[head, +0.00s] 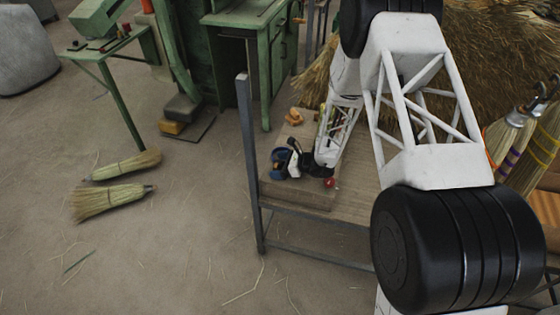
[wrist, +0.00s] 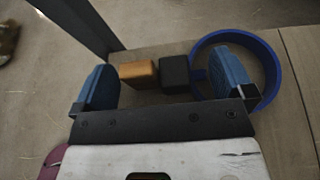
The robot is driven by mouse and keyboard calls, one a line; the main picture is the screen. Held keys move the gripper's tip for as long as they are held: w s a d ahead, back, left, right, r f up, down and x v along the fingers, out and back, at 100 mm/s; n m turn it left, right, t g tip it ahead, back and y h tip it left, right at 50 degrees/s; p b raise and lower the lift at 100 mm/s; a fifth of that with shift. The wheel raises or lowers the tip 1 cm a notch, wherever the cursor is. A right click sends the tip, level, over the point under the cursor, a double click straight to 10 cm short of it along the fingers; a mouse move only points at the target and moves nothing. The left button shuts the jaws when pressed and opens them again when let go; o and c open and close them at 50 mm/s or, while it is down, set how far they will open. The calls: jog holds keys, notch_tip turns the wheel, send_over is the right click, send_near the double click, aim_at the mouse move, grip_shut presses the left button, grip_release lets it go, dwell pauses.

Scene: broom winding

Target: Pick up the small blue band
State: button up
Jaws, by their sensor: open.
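The small blue band (wrist: 276,72) is a round ring lying on the wooden bench top at the right of the wrist view. My gripper (wrist: 165,88) is open, with one blue fingertip pad on each side. The right pad overlaps the band's opening; I cannot tell whether it is inside the ring or above it. The band's left wall shows between the pads, nearer the right one. In the head view my gripper (head: 285,162) is low over the bench's left end, and band and pads are hard to tell apart.
An orange-brown block (wrist: 137,73) and a black block (wrist: 174,74) sit between the pads, left of the band. A red ball (head: 329,182) lies on the bench. A metal post (head: 248,150) rises at the bench's left corner. Two brooms (head: 112,200) lie on the floor.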

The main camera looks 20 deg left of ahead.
jog(key=c, duration=1.2)
jog(key=shift+r, duration=1.9)
jog(key=s+d, duration=0.2)
jog(key=s, duration=0.2)
jog(key=s+d, duration=0.3)
jog(key=s, duration=0.2)
jog(key=s+d+r, duration=0.1)
jog(key=s+d, duration=0.2)
jog(key=s, duration=0.1)
jog(key=shift+s+r, duration=0.1)
jog(key=shift+s, duration=0.3)
